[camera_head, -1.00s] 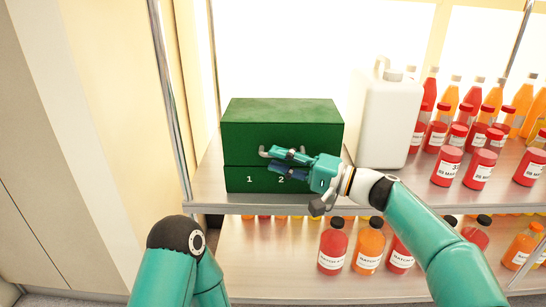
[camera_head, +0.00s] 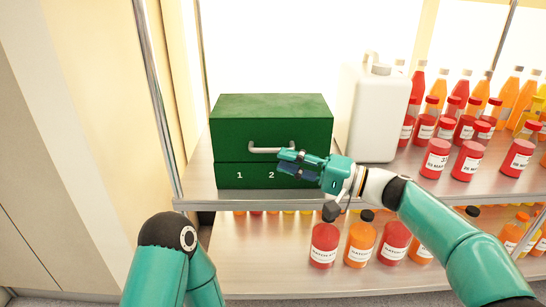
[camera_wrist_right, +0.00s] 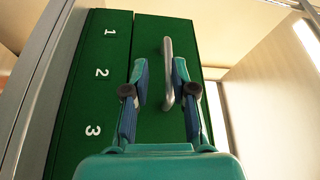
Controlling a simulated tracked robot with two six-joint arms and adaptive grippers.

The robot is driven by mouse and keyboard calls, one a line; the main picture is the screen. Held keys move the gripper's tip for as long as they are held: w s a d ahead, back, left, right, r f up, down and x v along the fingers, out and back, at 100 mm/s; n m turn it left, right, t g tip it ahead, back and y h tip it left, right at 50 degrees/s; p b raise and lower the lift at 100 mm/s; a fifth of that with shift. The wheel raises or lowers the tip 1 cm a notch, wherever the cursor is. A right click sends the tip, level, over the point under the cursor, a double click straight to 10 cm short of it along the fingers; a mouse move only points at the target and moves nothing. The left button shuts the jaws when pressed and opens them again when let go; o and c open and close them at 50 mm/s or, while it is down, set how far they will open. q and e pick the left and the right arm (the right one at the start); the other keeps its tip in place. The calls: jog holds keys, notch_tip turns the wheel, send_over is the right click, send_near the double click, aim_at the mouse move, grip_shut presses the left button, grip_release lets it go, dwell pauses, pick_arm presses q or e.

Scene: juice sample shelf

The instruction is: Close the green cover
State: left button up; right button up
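The green cover (camera_head: 270,118) is the upper part of a green box on the shelf, with a silver bar handle (camera_head: 262,149) on its front. It rests on the green lower part (camera_head: 232,182), which bears white numbers, and only a thin dark seam shows between them. My right gripper (camera_head: 291,164) is in front of the box, just below and right of the handle. In the right wrist view its two fingers (camera_wrist_right: 158,80) are apart, with the handle (camera_wrist_right: 168,72) showing between them, near the right finger. My left gripper is out of view; only my left arm shows.
A white jug (camera_head: 378,115) stands right of the box. Several red and orange bottles (camera_head: 437,155) fill the shelf's right side. More bottles (camera_head: 325,243) stand on the shelf below. A metal post (camera_head: 158,95) rises left of the box.

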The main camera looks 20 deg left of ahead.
jog(key=d, duration=0.7)
jog(key=shift+d+f, duration=0.25)
jog(key=shift+f, duration=0.05)
